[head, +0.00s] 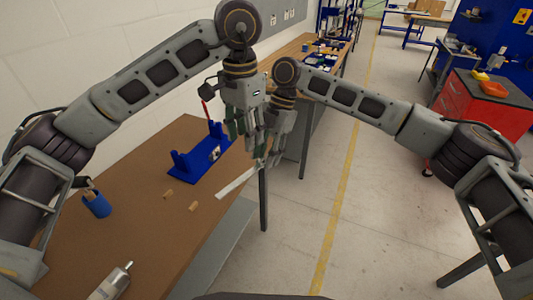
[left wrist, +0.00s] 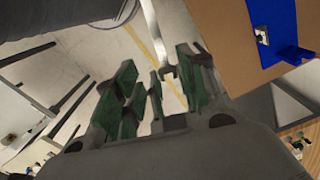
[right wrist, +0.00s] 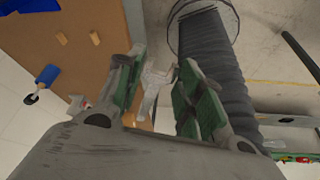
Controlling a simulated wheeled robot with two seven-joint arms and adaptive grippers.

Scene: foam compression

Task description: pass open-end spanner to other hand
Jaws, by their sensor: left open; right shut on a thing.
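My left gripper (head: 246,143) is open, close beside the right one and slightly higher in the head view. In the left wrist view the left gripper's green fingers (left wrist: 157,75) stand apart, with dark and green parts between them.
A red cabinet (head: 483,108) stands far right.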

